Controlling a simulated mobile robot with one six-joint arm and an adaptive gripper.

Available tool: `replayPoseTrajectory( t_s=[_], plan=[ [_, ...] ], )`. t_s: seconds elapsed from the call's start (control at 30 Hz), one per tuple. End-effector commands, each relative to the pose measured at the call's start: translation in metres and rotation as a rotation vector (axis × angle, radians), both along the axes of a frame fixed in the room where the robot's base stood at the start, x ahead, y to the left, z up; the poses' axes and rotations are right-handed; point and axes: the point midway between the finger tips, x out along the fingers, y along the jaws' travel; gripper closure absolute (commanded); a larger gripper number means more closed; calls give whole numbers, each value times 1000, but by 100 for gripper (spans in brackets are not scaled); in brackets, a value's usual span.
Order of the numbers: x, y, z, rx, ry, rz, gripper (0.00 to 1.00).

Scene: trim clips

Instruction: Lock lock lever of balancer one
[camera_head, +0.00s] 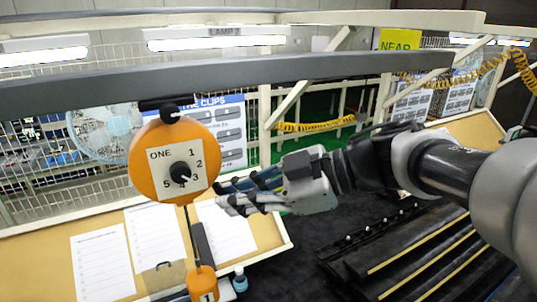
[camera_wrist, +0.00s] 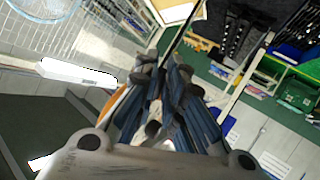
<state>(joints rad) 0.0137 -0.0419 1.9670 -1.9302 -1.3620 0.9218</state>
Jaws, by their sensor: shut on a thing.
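Balancer one (camera_head: 143,180) is a round orange disc hanging from a dark overhead rail. Its white face reads "ONE" with numbers around a black knob (camera_head: 181,173); the white pointer is at the lower right, near 3. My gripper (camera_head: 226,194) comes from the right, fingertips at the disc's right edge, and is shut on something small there. This fits the lock lever, but the fingers hide it and its position cannot be told. In the wrist view, the blue-grey fingers (camera_wrist: 165,85) close together, with an orange sliver of the balancer (camera_wrist: 108,108) left of them.
A cord hangs from the balancer to an orange handle (camera_head: 202,283) marked 1. A tan board (camera_head: 185,262) with paper sheets lies behind and below. Dark trim strips with yellow lines (camera_head: 420,250) lie at lower right. Overhead rail (camera_head: 250,78) and wire fence surround.

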Motion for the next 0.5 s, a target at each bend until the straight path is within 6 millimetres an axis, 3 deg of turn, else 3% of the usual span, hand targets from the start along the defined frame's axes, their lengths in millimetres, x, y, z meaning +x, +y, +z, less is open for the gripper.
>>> replayPoseTrajectory(
  t_s=[0.03,0.5],
  plan=[
    [0,0,9,-39,-27,2,100],
    [2,-2,17,-400,-256,3,100]
  ],
)
